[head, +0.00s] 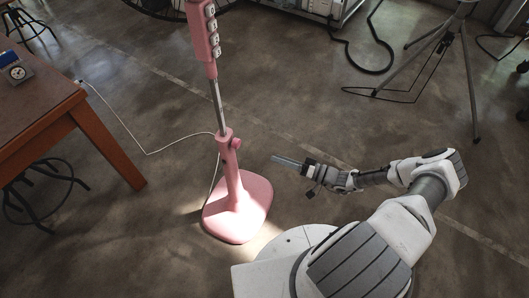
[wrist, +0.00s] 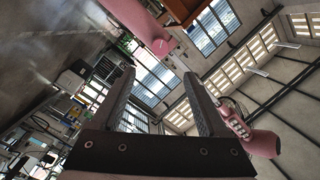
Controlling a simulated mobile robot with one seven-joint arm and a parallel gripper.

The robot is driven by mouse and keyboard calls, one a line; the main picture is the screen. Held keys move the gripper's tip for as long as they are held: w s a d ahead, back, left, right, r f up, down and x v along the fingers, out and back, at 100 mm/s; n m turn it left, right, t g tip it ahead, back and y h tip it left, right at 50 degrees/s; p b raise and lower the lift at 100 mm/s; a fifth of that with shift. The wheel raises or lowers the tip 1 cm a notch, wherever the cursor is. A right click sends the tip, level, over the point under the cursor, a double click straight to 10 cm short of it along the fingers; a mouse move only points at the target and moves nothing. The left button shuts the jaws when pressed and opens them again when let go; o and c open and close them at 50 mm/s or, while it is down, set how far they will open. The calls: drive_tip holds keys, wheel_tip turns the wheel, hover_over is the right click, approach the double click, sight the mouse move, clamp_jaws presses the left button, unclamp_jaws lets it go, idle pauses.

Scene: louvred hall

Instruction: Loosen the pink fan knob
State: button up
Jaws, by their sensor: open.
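The pink fan stand (head: 232,185) stands upright on a rounded base in the head view. Its pink knob (head: 236,143) sticks out to the right of the sleeve, just below the bare metal pole (head: 220,108). My gripper (head: 275,158) is to the right of the stand, its fingers pointing left towards it, with a clear gap to the knob. In the wrist view the jaws (wrist: 158,74) are open and empty. The knob (wrist: 161,46) shows beyond the fingertips there, with a pale line on its face.
A pink panel of white buttons (head: 212,32) sits above the pole. A wooden table (head: 50,110) stands at left with a small gauge-like device (head: 15,70) on it. A white cord (head: 150,153) crosses the floor to the stand. A tripod (head: 470,80) is at upper right.

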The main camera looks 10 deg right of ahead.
drive_tip(key=shift+v, duration=1.35)
